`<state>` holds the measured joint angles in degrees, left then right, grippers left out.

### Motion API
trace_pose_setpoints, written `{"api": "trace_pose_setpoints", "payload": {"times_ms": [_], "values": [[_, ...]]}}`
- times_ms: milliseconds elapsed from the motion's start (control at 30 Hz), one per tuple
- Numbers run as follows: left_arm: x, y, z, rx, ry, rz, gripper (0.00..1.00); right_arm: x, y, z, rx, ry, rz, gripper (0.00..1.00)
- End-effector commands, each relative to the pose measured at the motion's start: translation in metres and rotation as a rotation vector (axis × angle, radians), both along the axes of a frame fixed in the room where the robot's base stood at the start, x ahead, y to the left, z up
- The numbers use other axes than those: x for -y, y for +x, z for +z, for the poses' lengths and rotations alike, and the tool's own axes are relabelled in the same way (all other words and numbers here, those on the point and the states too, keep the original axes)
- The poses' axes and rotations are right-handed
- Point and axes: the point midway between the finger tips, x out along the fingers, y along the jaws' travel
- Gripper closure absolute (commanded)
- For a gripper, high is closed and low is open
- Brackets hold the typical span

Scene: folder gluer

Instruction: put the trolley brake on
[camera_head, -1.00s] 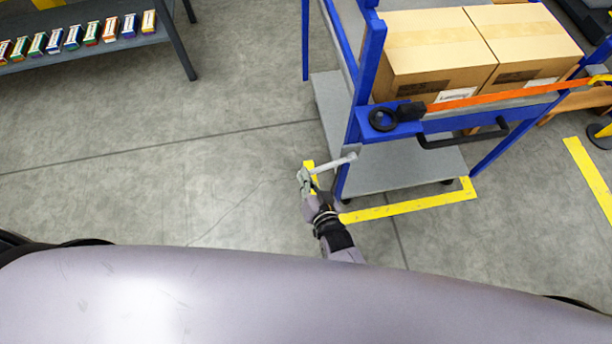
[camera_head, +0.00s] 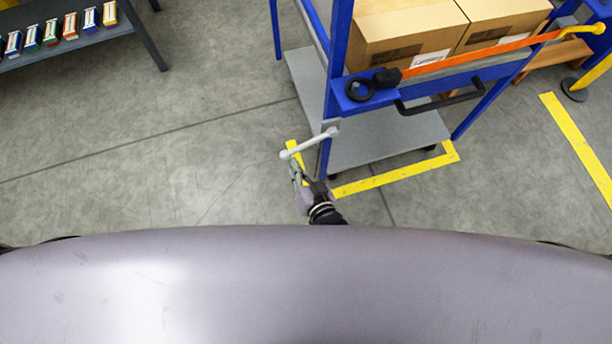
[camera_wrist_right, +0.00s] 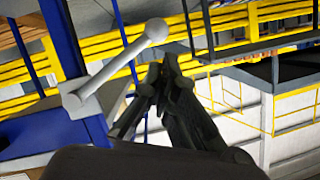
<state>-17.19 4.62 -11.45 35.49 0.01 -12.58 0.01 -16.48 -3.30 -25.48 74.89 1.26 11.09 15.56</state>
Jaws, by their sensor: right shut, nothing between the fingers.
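The blue trolley (camera_head: 340,60) stands at the upper right in the head view, with a grey lower deck (camera_head: 385,140). A light grey brake lever (camera_head: 308,144) with a rounded end sticks out to the left from its near-left post. My right gripper (camera_head: 296,172) is just below the lever's free end in the head view, shut and empty. In the right wrist view the lever (camera_wrist_right: 115,66) slants up to the right from its pivot on the blue post (camera_wrist_right: 72,60). The shut fingers (camera_wrist_right: 165,75) are close to its knob; contact cannot be told. My left gripper is out of view.
Cardboard boxes (camera_head: 405,38) sit on the trolley behind an orange strap (camera_head: 475,53). A black handle (camera_head: 440,103) is on its near side. Yellow floor tape (camera_head: 390,178) runs below it. A shelf with small coloured boxes (camera_head: 50,32) stands upper left. Open floor lies between.

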Motion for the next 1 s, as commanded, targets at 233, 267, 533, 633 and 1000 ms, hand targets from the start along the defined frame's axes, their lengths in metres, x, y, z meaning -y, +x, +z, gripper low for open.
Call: {"api": "trace_pose_setpoints", "payload": {"times_ms": [233, 267, 533, 633, 1000], "values": [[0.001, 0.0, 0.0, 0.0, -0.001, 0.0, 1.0, 0.022, -0.045, 0.015, -0.003, -0.001, 0.001, 1.0], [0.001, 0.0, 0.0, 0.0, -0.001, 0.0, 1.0, 0.024, -0.048, 0.016, -0.003, -0.001, 0.001, 1.0], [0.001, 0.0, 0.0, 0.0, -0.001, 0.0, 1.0, 0.031, -0.063, 0.023, 0.0, 0.001, 0.001, 1.0], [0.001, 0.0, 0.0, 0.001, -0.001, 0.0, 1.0, 0.032, -0.063, 0.023, 0.0, 0.0, 0.001, 1.0], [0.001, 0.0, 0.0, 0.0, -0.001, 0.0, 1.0, 0.032, -0.063, 0.023, 0.0, 0.0, 0.001, 1.0]]}}
